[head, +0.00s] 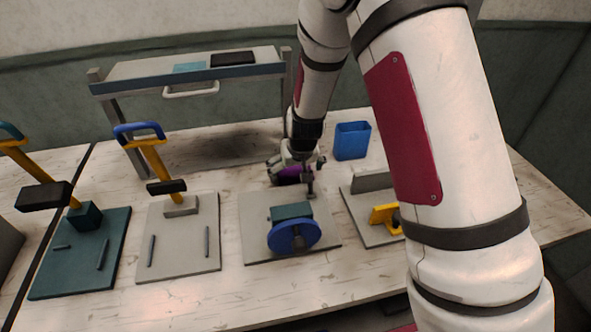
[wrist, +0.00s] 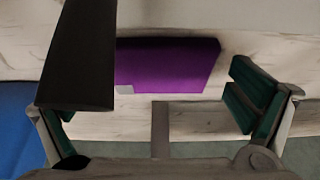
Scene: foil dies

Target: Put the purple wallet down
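The purple wallet (wrist: 165,66) lies on the pale wooden table in the wrist view, with a small pale patch on its near edge. In the head view the purple wallet (head: 287,175) shows as a small strip beneath my gripper, which hides part of it. My gripper (wrist: 150,100) is open, its green-padded fingers wide apart on either side of the wallet. A gap shows between the right finger and the wallet. A dark bar covers part of the left finger. In the head view my gripper (head: 294,166) is low over the table, behind the blue-wheeled press.
The press with a blue wheel (head: 294,236) stands just in front, its dark bar (wrist: 82,50) close to my gripper. A blue bin (head: 351,141) stands to the right. Two yellow-levered presses (head: 157,158) are at left. A raised shelf (head: 140,70) stands behind.

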